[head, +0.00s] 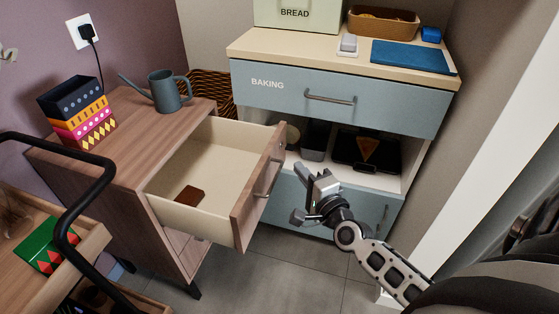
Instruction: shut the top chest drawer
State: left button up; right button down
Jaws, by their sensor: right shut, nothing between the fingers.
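The wooden chest (128,160) stands at the left with its top drawer (240,208) pulled well out toward the right. The drawer has a pale inside, a wooden front and a metal bar handle (268,179). A small brown item (190,197) lies on the drawer floor. My right gripper (314,176) is shut and empty. In the picture it is just right of the drawer front, in front of the blue cabinet; a gap shows between it and the drawer's handle. My left gripper is not in view.
A watering can (166,92) and stacked patterned boxes (80,112) stand on the chest. A blue cabinet (400,108) with a bread bin (297,16) is behind. A trolley with a black rail (62,215) is at the lower left. Tiled floor (265,275) shows below the drawer.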

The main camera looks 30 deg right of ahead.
aim_at(272, 151)
jog(key=w, duration=0.1)
jog(key=w+a, duration=0.1)
jog(key=w, duration=0.3)
jog(key=shift+w+a, duration=0.25)
jog(key=shift+a, duration=0.1)
jog(key=shift+w+a, duration=0.35)
jog(key=shift+w, duration=0.05)
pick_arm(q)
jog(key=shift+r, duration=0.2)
